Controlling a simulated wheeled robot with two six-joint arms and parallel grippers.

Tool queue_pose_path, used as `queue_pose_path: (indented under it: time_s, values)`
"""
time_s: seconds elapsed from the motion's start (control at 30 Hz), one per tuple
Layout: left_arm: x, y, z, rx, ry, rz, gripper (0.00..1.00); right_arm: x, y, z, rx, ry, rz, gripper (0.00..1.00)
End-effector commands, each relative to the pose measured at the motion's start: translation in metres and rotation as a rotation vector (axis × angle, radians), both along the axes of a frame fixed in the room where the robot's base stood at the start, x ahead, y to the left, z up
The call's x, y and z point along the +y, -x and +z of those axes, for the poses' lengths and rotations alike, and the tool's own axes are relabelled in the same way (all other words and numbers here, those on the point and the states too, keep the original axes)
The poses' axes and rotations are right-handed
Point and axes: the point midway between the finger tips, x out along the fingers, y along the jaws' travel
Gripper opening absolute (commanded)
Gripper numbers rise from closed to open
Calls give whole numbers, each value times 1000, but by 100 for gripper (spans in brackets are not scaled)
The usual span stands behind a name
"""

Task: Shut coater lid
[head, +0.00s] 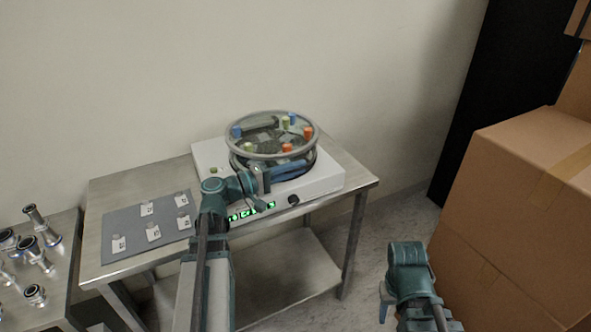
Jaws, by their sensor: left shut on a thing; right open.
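The coater (322,180) is a white box with green displays and a dark knob on its front, standing on a metal table. Its round clear lid (229,145) has a grey rim and sits above the dark bowl, appearing slightly raised and tilted. Several blue, green and orange pieces show on or through the lid. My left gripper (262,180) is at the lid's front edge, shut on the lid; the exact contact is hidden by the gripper. My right gripper (384,302) is open and empty, low at the right, away from the coater.
A grey mat (125,221) with several small labelled pieces lies left of the coater on the table (103,192). Metal pipe fittings (36,252) stand on another table at far left. Large cardboard boxes (525,200) are stacked at right.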

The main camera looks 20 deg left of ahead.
Motion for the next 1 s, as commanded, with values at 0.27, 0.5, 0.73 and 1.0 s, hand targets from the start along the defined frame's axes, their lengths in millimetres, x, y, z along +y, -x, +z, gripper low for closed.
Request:
queue_pose_path:
  time_s: [0.27,0.5,0.73,1.0]
  values:
    - [-1,2,-6,7,-12,-1,0,0,0,-3,0,0,0,50]
    - [-2,2,-6,7,-12,-3,28,0,0,-3,0,0,0,50]
    - [-1,2,-5,6,-9,-2,45,0,0,-3,0,0,0,50]
    - [8,12,-4,6,-7,1,45,0,0,-3,0,0,0,50]
